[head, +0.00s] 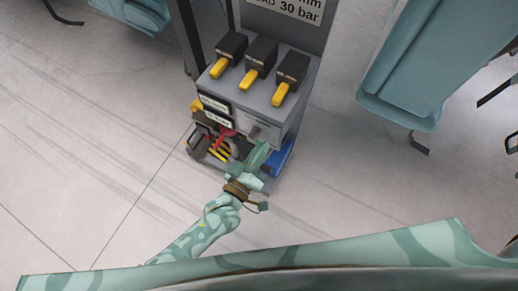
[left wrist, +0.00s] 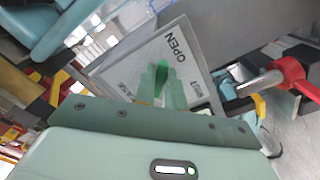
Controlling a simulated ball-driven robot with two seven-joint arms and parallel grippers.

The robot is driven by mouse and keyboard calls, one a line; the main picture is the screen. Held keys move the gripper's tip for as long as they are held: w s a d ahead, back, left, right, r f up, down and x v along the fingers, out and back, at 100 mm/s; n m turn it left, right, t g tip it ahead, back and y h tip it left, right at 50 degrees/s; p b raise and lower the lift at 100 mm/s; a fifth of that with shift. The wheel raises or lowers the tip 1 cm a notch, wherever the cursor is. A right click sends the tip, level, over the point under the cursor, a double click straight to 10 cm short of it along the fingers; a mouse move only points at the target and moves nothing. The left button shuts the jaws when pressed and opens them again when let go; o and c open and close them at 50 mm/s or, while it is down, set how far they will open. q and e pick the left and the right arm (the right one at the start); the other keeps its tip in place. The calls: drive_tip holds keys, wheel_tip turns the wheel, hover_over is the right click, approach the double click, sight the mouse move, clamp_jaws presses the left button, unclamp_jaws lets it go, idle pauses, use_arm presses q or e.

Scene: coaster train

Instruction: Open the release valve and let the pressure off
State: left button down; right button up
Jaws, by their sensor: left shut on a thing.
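A grey pump unit (head: 283,112) stands on the floor in the head view. Its front carries a grey plate lettered OPEN and SHUT, which shows in the left wrist view (left wrist: 128,72). My left gripper (head: 262,150) reaches this front from below, and its fingers (left wrist: 160,85) lie over the plate between the two words. It is shut on the release valve's handle, which the fingers mostly hide. I cannot tell the handle's angle. My right gripper is not in view.
Three black blocks with yellow levers (head: 254,77) sit on the unit's top. A red-handled part (head: 222,134) is at its lower left and shows close by at the right of the left wrist view (left wrist: 291,76). Teal seats (head: 410,75) stand at the right. The floor at left is clear.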

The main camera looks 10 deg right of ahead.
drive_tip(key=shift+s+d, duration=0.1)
